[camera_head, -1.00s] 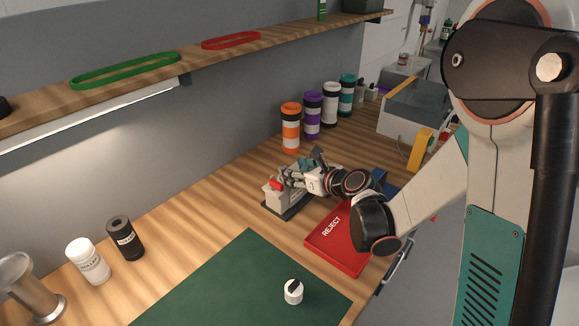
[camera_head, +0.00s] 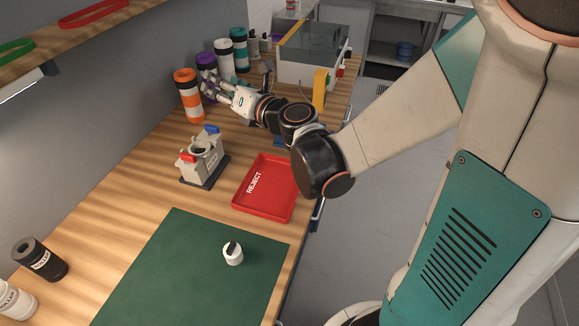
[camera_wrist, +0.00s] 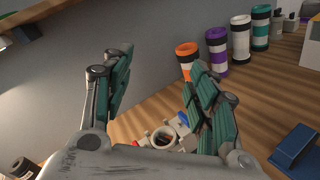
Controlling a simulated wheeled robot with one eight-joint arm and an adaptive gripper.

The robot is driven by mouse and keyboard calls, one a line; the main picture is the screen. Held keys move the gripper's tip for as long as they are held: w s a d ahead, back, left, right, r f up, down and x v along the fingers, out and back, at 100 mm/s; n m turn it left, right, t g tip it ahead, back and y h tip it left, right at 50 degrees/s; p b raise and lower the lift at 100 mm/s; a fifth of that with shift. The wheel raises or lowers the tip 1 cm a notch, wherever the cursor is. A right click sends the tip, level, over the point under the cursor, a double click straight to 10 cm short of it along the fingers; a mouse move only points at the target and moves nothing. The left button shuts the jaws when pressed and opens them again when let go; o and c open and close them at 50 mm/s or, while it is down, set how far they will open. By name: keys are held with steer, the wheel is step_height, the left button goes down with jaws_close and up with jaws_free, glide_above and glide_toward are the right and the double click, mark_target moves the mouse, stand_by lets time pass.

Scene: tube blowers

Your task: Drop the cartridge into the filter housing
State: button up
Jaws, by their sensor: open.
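The grey filter housing (camera_head: 205,158), with a red and a blue clamp and a round dark opening on top, stands upright on a dark base on the bench. Its top also shows low in the wrist view (camera_wrist: 166,138), partly hidden by my gripper. I cannot tell whether a cartridge sits inside it. My gripper (camera_head: 208,86) is raised above and behind the housing, in front of the purple-banded canister in the head view. In the wrist view my gripper (camera_wrist: 160,92) has its fingers spread, with nothing between them. No loose object is clearly recognizable as the cartridge.
Banded canisters stand along the wall: orange (camera_head: 188,96), purple (camera_head: 206,64), white (camera_head: 224,53) and teal (camera_head: 240,52). A red REJECT tray (camera_head: 265,187) lies right of the housing.

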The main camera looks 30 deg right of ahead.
steer(key=s+d+r+m+t+h, duration=0.25)
steer(key=d+r+m+h, duration=0.4)
steer(key=m, duration=0.55)
steer(key=s+d+f+m+g+h, duration=0.1)
steer(key=s+d+m+g+h, duration=0.25)
steer(key=s+d+m, duration=0.45)
steer(key=s+a+f+m+g+y, duration=0.2)
steer(key=s+a+f+m+g, duration=0.2)
steer(key=s+f+m, duration=0.1)
steer(key=s+a+f+m+g+y, duration=0.2)
steer(key=s+a+f+m+g, duration=0.2)
steer(key=s+m, duration=0.4)
step_height(320, 180, down, 3)
steer(key=shift+s+a+r+g+y, duration=0.25)
steer(key=shift+s+a, duration=0.5)
steer(key=shift+s, duration=0.5)
steer(key=shift+a, duration=0.15)
